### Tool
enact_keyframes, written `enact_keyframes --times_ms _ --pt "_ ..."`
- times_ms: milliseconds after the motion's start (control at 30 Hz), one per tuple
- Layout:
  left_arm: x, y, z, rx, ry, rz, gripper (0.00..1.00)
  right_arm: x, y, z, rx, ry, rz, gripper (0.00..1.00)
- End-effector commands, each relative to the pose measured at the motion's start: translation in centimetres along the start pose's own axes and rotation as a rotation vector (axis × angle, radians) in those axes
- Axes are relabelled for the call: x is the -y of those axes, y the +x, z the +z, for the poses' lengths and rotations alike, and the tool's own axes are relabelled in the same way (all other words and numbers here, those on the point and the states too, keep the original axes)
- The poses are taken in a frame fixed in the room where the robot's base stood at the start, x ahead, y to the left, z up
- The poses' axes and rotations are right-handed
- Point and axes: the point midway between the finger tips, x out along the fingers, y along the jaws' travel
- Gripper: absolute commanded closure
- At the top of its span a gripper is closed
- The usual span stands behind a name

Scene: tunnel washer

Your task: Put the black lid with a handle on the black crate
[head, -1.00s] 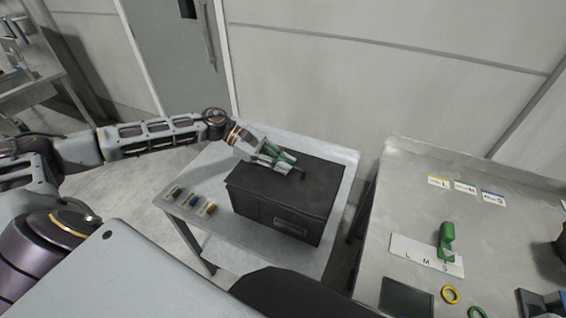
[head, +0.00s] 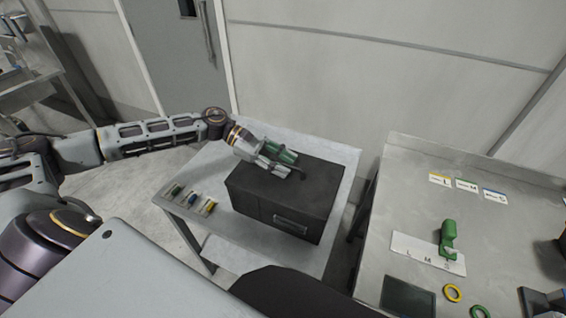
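The black crate (head: 275,218) stands on the left metal table, with a pale label frame on its front. The black lid (head: 312,186) lies on top of the crate and looks level, its edges about in line with the crate's walls. My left gripper (head: 284,164) is over the lid's middle, with green pads on its fingers. The fingers look spread apart. A dark bit of the lid's handle (head: 301,175) shows just beyond the fingertips; whether they touch it I cannot tell. My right gripper is not in view.
The left table (head: 330,150) has several small coloured items (head: 190,200) at its front left. A gap separates the tables.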

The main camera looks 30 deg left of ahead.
Motion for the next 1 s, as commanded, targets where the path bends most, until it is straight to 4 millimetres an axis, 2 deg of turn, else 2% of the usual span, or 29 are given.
enact_keyframes --times_ms 467,667,1000 --pt "0.0 -0.5 -0.1 -0.001 -0.002 0.000 0.63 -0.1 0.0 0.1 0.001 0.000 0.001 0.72" --pt "0.1 -1.9 -0.1 -0.003 -0.003 0.000 0.63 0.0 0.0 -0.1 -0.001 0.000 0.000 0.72" --pt "0.0 -5.6 -0.1 -0.004 -0.003 0.001 0.63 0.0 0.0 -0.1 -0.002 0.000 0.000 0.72"
